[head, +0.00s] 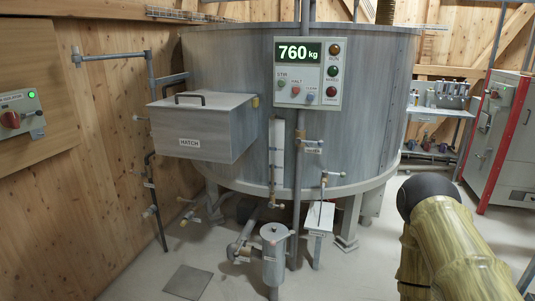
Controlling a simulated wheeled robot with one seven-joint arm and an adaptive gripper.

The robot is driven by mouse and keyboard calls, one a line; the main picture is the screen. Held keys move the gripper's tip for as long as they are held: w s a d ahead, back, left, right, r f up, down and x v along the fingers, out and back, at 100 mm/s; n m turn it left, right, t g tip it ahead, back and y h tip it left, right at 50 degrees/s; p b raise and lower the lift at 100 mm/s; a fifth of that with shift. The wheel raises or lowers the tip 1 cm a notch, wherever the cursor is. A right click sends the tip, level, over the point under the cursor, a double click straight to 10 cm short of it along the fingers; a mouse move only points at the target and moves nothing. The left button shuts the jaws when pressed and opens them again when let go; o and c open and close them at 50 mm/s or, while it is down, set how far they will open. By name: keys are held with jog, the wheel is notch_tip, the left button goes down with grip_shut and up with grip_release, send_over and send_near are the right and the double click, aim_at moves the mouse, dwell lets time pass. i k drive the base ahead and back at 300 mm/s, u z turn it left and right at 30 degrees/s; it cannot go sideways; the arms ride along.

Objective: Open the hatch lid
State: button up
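The hatch is a grey metal box (193,142) labelled "HATCH" on the left front of the large round mixer tank (240,60). Its lid (205,101) lies flat on top of the box and is shut. A dark bar handle (189,94) stands on the lid near its left rear part. My arm shows at the lower right with a yellowish-brown patterned cover, well apart from the hatch. My gripper is not in view.
A control panel (307,73) reading "760 kg" is fixed to the tank. Pipes with valves and a small canister (274,252) stand below. A wall switch box (20,113) is at left, a grey red-edged cabinet (497,140) at right. Floor at front is mostly clear.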

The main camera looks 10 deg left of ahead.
aim_at(196, 100)
jog(key=u, duration=0.3)
jog(key=i, duration=1.3)
jog(key=u, duration=0.6)
